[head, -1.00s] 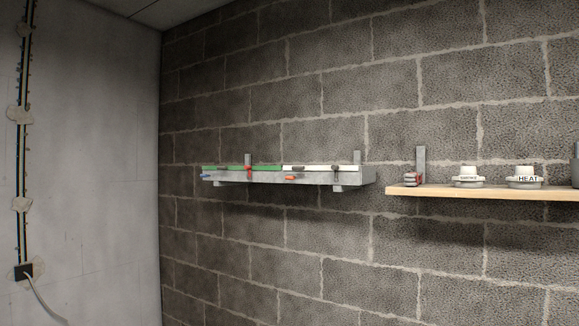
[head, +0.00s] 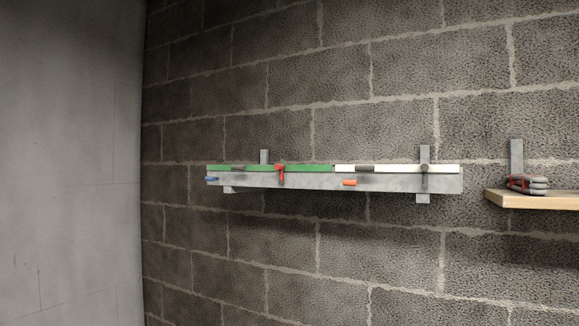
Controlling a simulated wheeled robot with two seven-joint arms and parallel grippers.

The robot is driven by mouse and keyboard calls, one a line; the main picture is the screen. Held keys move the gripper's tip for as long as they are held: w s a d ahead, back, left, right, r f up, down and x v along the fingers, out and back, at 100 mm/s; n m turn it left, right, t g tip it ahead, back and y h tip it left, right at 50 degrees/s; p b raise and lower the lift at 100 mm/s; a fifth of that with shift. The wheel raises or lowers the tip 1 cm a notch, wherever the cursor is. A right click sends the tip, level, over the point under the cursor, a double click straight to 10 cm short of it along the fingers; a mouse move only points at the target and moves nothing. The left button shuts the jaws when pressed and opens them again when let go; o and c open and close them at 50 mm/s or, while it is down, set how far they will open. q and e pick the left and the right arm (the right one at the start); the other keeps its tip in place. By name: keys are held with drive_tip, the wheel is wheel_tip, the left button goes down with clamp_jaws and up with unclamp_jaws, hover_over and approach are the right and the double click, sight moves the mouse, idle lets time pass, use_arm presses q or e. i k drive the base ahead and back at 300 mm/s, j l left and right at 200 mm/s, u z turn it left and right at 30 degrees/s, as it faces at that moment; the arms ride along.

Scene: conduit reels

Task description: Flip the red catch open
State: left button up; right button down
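The red catch (head: 281,173) sits on the front of a grey metal wall rack (head: 312,181), left of its middle. Its top lies over a green conduit (head: 306,168) and its lower part hangs down the rack's front face. A white conduit (head: 400,168) lies in line to the right, with a dark grey catch (head: 424,171) over it. Whether the red catch is latched is too small to tell. Neither of my grippers is in view.
A wooden shelf (head: 540,200) with red-and-grey gloves (head: 526,184) on it sticks out at the right edge. Blue (head: 212,179) and orange (head: 350,183) pieces are on the rack's front. The space below the rack is clear.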

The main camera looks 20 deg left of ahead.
sight(280, 168)
drive_tip(key=i+j, duration=0.15)
drive_tip(key=j, duration=0.25)
drive_tip(key=i+j, duration=0.15)
drive_tip(key=j, duration=0.2)
drive_tip(key=i+j, duration=0.1)
drive_tip(key=j, duration=0.3)
drive_tip(key=i+j, duration=0.15)
drive_tip(key=j, duration=0.25)
drive_tip(key=i+j, duration=0.15)
drive_tip(key=j, duration=0.25)
drive_tip(key=l+z, duration=0.05)
